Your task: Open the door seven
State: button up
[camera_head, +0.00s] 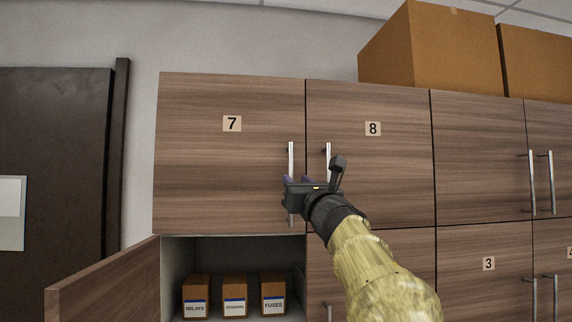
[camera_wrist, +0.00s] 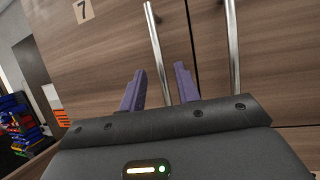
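Door seven (camera_head: 215,170) is a closed wood-grain cabinet door in the upper row, marked with a "7" label (camera_head: 232,124). Its vertical metal handle (camera_head: 291,158) is at the door's right edge. My gripper (camera_head: 298,181) is in front of the handle's lower half and hides part of it. In the wrist view, the two purple fingers (camera_wrist: 160,86) are apart. The handle (camera_wrist: 158,50) appears in the gap between them, with space visible on both sides. Whether the fingertips reach around the bar in depth is hard to tell.
Door eight (camera_head: 385,175) is closed, and its handle (camera_head: 328,160) is close to the right of my gripper. Below door seven, an open lower door (camera_head: 105,285) swings out left, exposing several labelled boxes (camera_head: 234,297). Large cardboard boxes (camera_head: 450,48) stand on top.

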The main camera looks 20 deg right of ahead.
aim_at(292, 176)
jog(key=p+x, duration=0.2)
jog(key=x, duration=0.2)
jog(key=shift+r, duration=0.1)
jog(key=shift+w+p, duration=0.3)
jog(key=shift+w, duration=0.25)
jog(key=shift+s, duration=0.1)
grip_shut()
